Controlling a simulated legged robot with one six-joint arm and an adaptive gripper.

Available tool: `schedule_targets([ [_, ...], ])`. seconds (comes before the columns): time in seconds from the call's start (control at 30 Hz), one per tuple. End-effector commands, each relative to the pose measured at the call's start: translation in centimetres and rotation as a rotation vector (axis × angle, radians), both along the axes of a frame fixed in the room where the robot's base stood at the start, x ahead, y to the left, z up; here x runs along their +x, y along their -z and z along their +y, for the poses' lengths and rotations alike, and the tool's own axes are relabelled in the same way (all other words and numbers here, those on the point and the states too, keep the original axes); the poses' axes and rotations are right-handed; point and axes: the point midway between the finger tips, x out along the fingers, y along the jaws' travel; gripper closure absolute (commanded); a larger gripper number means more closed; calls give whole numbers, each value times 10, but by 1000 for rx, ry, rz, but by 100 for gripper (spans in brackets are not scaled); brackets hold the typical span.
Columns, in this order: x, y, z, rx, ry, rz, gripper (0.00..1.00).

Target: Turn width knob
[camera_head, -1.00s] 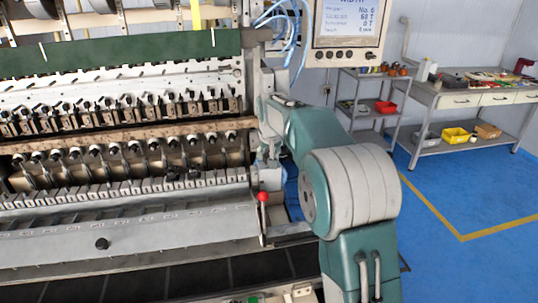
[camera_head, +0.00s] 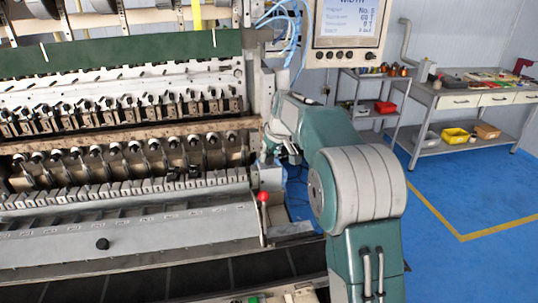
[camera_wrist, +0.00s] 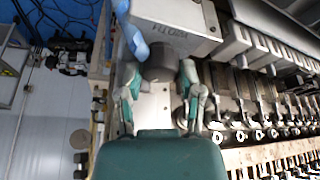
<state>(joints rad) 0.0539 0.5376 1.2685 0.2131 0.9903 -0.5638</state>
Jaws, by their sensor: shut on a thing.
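The width knob (camera_wrist: 159,64), a dark grey cylinder, shows in the wrist view below a grey housing (camera_wrist: 205,20) with an upside-down "WIDTH" label. My gripper (camera_wrist: 160,80) has its two green and grey fingers on either side of the knob and is shut on it. The knob's end toward me is partly between the fingertips. In the head view my arm stands before the machine's right end, and the knob and fingertips cannot be made out there.
The coil winder (camera_head: 120,130) fills the left, with a red-tipped lever (camera_head: 263,197) near my arm. A display panel (camera_head: 345,25) hangs above. A shelf cart (camera_head: 372,110) and workbench (camera_head: 470,97) stand at the back right. Blue floor (camera_head: 470,200) is clear at right.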

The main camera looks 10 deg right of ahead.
Motion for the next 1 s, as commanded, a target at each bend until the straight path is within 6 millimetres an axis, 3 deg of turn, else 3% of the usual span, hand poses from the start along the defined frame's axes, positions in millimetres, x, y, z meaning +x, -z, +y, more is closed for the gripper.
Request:
schedule_targets([
  [0.4,-1,7,-1,0,-206,14,100],
  [0.97,-2,8,0,0,-238,18,99],
  [1.0,-2,8,0,0,-238,18,38],
])
